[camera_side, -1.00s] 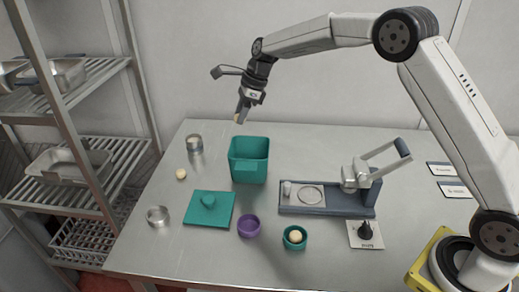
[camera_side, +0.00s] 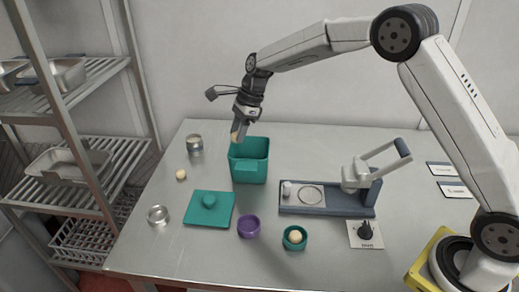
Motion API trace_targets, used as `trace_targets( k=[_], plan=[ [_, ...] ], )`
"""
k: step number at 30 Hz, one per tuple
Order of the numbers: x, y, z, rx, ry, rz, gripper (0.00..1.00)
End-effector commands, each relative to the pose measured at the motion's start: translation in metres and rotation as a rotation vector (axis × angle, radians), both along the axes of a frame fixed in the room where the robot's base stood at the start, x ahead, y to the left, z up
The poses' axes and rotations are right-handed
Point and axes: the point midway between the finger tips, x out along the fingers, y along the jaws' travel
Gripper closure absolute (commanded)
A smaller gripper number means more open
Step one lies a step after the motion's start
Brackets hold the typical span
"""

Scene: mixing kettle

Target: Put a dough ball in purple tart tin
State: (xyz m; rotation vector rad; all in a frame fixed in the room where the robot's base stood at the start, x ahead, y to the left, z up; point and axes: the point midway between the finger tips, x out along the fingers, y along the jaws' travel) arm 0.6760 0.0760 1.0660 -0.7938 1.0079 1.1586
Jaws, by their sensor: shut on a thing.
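My gripper (camera_side: 239,132) points down just above the back left rim of the teal bin (camera_side: 250,168). It is shut on a small pale dough ball (camera_side: 235,136), which is partly hidden by the fingers. The purple tart tin (camera_side: 248,227) stands empty on the table in front of the bin. A second dough ball (camera_side: 181,174) lies on the table at the left. Another dough ball (camera_side: 295,236) sits in a teal tin (camera_side: 294,246) to the right of the purple one.
A teal lid (camera_side: 221,220) with a knob lies left of the purple tin. A metal ring-like tin (camera_side: 158,215) and a metal cup (camera_side: 195,146) stand at the left. A press with a lever (camera_side: 330,207) stands right of the bin. A knob on a plate (camera_side: 366,236) is at front right.

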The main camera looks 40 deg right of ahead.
Motion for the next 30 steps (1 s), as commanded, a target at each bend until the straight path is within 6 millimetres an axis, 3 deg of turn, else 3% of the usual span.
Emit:
trace_targets(
  k=[9,18,24,30],
  plan=[
    [-0.065,0.049,-0.041,-0.009,0.010,0.383,1.00],
    [-0.125,0.078,-0.069,0.008,0.012,0.698,1.00],
    [-0.144,0.084,-0.077,0.018,0.012,0.798,1.00],
    [-0.148,0.085,-0.078,0.020,0.011,0.817,1.00]
  ],
)
